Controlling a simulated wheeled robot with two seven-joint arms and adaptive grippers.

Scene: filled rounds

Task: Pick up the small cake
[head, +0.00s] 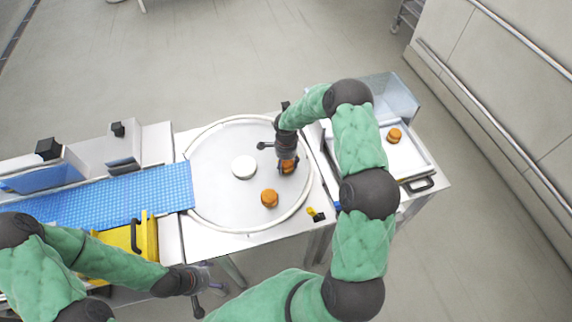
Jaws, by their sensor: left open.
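A small orange-brown cake (269,199) stands on the round grey turntable (215,190), with nothing touching it. A second small orange-brown cake (289,167) is on the right part of the turntable, directly under my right gripper (286,165). The gripper points down at it with its fingers at the cake's sides and hides part of it. I cannot tell whether the fingers are closed on it. A third similar cake (394,135) sits on the white tray (408,162) at the right. My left gripper (208,295) is open and empty, low in front of the table edge.
A white round disc (244,167) is at the turntable's middle. A blue conveyor belt (110,200) meets the turntable from the left. A yellow case (125,240) lies in front of the belt. A clear bin (392,98) stands behind the tray. A raised rim rings the turntable.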

